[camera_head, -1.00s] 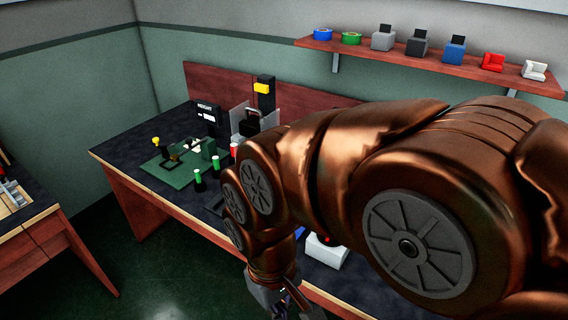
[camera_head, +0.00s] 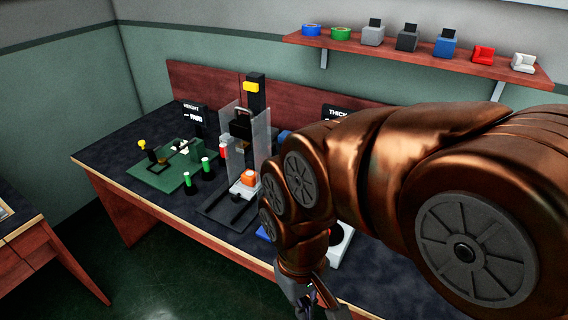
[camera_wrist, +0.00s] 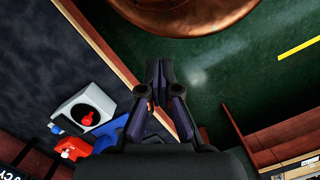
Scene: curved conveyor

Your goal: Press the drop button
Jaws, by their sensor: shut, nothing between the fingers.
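A tall rig with clear side panels (camera_head: 262,140), a dark block between them and a yellow part on its black post, stands on the bench. Low at its front is an orange-red piece (camera_head: 248,177) on a white base; I cannot tell whether it is the drop button. My gripper (camera_head: 308,302) hangs in front of the bench's front edge, right of and apart from the rig. In the wrist view my gripper (camera_wrist: 160,78) is shut and empty, over the floor. A white box (camera_wrist: 69,104) with a red knob (camera_wrist: 87,118) lies left of it; my arm partly hides this box in the head view.
Left of the rig are a green plate device (camera_head: 160,178), a weight display (camera_head: 193,118) and two green-topped black posts (camera_head: 206,170). A shelf (camera_head: 400,56) with several small items is above. My arm covers the bench's right part. Floor in front is clear.

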